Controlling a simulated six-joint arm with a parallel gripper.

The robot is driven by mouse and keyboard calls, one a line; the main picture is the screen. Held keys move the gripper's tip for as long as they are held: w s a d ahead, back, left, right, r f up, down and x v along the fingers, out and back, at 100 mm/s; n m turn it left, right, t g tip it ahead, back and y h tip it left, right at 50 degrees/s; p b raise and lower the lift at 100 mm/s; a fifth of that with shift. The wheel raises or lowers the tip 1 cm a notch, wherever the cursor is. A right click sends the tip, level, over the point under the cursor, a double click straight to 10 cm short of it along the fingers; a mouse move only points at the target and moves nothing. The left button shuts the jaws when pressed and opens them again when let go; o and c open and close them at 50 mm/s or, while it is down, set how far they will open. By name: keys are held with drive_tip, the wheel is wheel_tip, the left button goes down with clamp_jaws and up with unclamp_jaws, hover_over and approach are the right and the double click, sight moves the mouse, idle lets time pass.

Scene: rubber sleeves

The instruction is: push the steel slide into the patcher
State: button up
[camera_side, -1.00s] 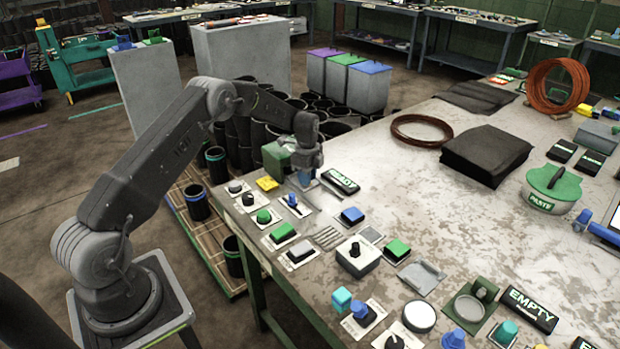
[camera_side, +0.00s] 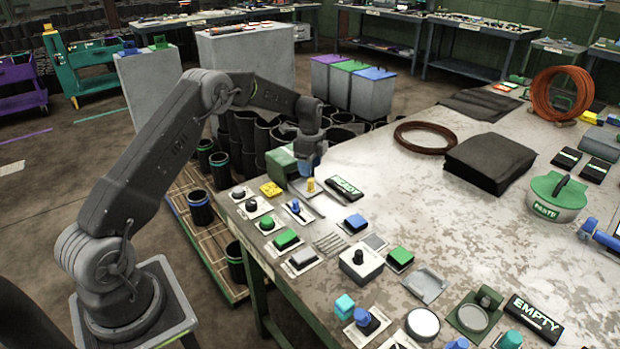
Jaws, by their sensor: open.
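The patcher (camera_side: 281,166) is a green box near the far left corner of the table. The steel slide (camera_side: 301,187) is a flat grey plate sticking out of its right front side. A small yellow piece (camera_side: 311,185) stands upright on the slide. My gripper (camera_side: 308,168) points down just above and behind the yellow piece, close to the patcher's right side. It is open, with blue fingertips, and holds nothing that I can see. The arm hides part of the patcher's right side, and contact with the slide cannot be made out.
A black sign (camera_side: 345,187) lies right of the slide. A yellow block (camera_side: 271,189) lies to its left. Several buttons and switches on small plates, such as a blue button (camera_side: 354,223), line the table's near edge. Dark bins (camera_side: 250,140) stand behind the corner. The table's middle is mostly clear.

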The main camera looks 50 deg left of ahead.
wheel_tip(320, 180, up, 8)
drive_tip(key=shift+f, duration=0.15)
idle(0.3)
drive_tip(key=s+d+r+n+t, duration=0.3)
drive_tip(key=s+d+r+n, duration=0.4)
drive_tip(key=s+d+r, duration=0.9)
drive_tip(key=s+d+f+n+t, duration=0.1)
drive_tip(key=s+d+n, duration=0.2)
drive_tip(key=s, duration=0.6)
drive_tip(key=s+d+n+t, duration=0.1)
drive_tip(key=s+d+n, duration=0.2)
drive_tip(key=s, duration=0.6)
drive_tip(key=shift+d+f+t, duration=0.3)
drive_tip(key=shift+d+f, duration=0.1)
